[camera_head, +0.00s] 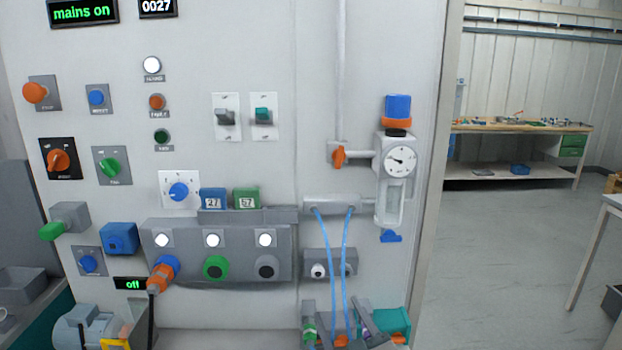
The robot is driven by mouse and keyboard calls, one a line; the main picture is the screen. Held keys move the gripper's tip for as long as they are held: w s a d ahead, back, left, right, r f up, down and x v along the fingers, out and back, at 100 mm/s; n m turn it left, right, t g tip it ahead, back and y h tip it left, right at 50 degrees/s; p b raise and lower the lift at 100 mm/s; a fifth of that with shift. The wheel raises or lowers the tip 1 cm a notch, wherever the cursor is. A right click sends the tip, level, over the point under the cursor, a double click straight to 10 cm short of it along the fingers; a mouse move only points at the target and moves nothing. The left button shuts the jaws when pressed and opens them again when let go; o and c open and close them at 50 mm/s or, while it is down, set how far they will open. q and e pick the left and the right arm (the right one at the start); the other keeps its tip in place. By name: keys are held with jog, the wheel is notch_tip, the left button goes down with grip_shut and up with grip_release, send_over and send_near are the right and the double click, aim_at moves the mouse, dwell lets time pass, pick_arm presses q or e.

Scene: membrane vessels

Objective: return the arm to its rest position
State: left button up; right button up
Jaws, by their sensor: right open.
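My right gripper (340,322) seems to show at the bottom middle edge, low in front of the panel. Its jaws are open, and I see nothing held between them. It is partly cut off by the frame and hard to part from the fittings there. Two blue tubes (325,262) hang from a grey manifold (335,205) on the panel down to this spot. Orange fittings (341,341) and a teal part (394,320) sit at the bottom edge. My left gripper is not in view.
The upright grey panel (270,40) carries knobs, switches and a socket box (215,272) with an orange plug (160,275). A dial gauge (401,160) sits on its right. A motor-like unit (82,330) stands lower left. Open floor (490,250) and a workbench (520,128) lie right.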

jog(key=s+d+f+m+g+h, duration=0.25)
jog(key=s+d+f, duration=0.25)
jog(key=s+f, duration=0.4)
jog(key=s+d+f+m+g+h, duration=0.1)
jog(key=s+d+f+g, duration=0.35)
jog(key=s+f, duration=0.45)
jog(key=s+d+f+g, duration=0.3)
jog(key=s+f, duration=0.1)
jog(key=s, duration=0.7)
jog(key=s+d+f+g, duration=0.4)
jog(key=s+f, duration=0.1)
jog(key=s, duration=0.5)
notch_tip(320, 180, down, 30)
jog(key=s+g, duration=0.1)
jog(key=s, duration=0.2)
jog(key=s+d+f+g+h, duration=0.1)
jog(key=s+d+f, duration=0.2)
jog(key=s+f, duration=1.3)
jog(key=shift+s+f+b, duration=0.35)
jog(key=shift+s, duration=0.1)
